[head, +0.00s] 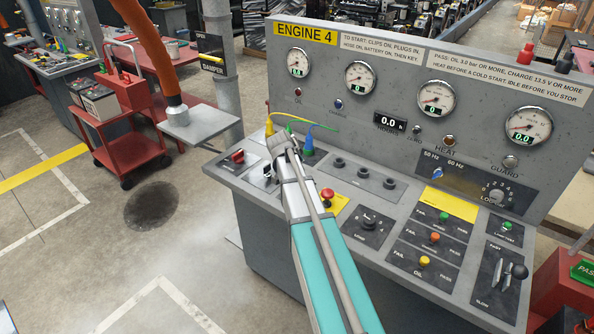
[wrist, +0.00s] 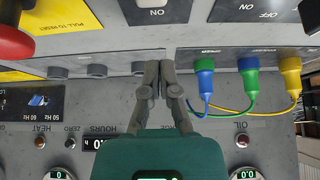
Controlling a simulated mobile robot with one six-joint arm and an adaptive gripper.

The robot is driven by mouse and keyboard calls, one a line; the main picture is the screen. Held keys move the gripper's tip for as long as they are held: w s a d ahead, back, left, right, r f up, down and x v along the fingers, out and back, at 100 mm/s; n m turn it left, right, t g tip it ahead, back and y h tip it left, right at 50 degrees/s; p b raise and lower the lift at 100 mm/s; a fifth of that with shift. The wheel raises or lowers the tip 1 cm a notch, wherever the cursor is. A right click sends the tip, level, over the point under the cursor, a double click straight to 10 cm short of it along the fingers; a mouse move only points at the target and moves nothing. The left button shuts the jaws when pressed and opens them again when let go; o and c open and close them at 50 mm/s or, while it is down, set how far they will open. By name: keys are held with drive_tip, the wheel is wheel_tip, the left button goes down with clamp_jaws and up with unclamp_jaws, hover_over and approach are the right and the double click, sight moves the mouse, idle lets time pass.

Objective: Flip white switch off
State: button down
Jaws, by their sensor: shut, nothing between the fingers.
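In the wrist view only the edge of a white part (wrist: 157,3) shows at the top, above the word ON. Its tilt is too small to tell. My gripper (head: 282,146) is shut and empty, above the console beside the plugs. In the wrist view the closed fingertips (wrist: 157,74) point toward the plate and stand apart from the switch.
Yellow (wrist: 291,72), green (wrist: 248,70) and blue (wrist: 205,72) plugs with cables stand beside the fingers. A red knob (head: 237,156) lies left of the switch. A red stop button (head: 327,195) stands right of my arm. The gauge panel (head: 400,60) rises behind.

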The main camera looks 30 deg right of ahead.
drive_tip(key=shift+w+d+r, duration=0.4)
drive_tip(key=shift+d+r, duration=0.05)
drive_tip(key=shift+d, duration=0.2)
drive_tip(key=s+a+f+p+v, duration=0.1)
drive_tip(key=p+v, duration=0.6)
drive_tip(key=v, duration=0.2)
drive_tip(key=shift+a+r, duration=0.25)
drive_tip(key=s+a+f+n+g+y, duration=0.2)
drive_tip(key=s+a+n+y, duration=0.4)
drive_tip(key=s+a+n, duration=0.6)
drive_tip(key=s+a+f, duration=0.1)
drive_tip(key=s+a, duration=0.6)
drive_tip(key=a, duration=0.1)
drive_tip(key=shift+a+f+n+g, duration=0.25)
drive_tip(key=shift+f+n+g, duration=0.1)
drive_tip(key=shift+n+g, duration=0.05)
